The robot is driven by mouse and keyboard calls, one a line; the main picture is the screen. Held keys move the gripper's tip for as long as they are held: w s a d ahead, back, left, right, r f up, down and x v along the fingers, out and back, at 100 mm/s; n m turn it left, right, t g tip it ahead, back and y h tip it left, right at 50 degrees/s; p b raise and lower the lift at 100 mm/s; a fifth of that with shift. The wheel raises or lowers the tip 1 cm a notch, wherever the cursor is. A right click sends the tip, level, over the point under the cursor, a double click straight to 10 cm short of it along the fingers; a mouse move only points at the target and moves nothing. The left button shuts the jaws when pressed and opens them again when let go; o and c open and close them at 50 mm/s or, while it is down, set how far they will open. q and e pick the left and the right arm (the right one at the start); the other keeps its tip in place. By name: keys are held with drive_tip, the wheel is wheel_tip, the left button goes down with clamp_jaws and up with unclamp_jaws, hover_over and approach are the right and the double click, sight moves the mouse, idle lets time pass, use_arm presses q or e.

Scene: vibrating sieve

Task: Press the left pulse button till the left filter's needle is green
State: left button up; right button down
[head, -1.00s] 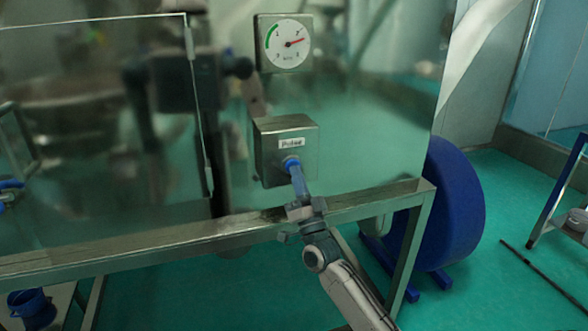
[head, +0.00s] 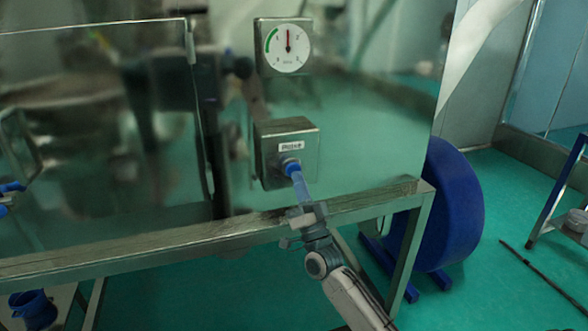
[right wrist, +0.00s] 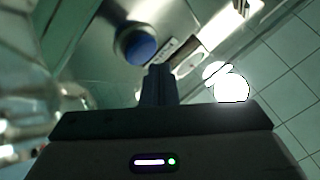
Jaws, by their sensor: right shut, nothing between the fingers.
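A round white gauge (head: 287,46) sits on a steel plate. Its red needle points straight up, just right of the green arc on the dial's left side. Below it, a steel box (head: 303,160) with a white label carries a blue round button (head: 290,164). The button also shows in the right wrist view (right wrist: 137,46). My right gripper (head: 298,176) is shut and empty, its blue fingertips at the button's lower edge. In the right wrist view the fingertips (right wrist: 158,72) lie just below and right of the button. Contact cannot be told.
A steel frame rail (head: 150,240) runs below the box, under my right gripper. A large blue wheel-like part (head: 452,210) stands on the right. A blue container (head: 32,306) is at lower left. Glossy panels surround the gauge and box.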

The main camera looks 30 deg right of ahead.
drive_tip(key=s+p, duration=0.1)
drive_tip(key=s, duration=0.1)
drive_tip(key=s+a+p, duration=0.1)
drive_tip(key=s, duration=0.1)
drive_tip(key=shift+s+a, duration=0.1)
drive_tip(key=shift+s, duration=0.3)
drive_tip(key=shift+f, duration=0.1)
idle(0.8)
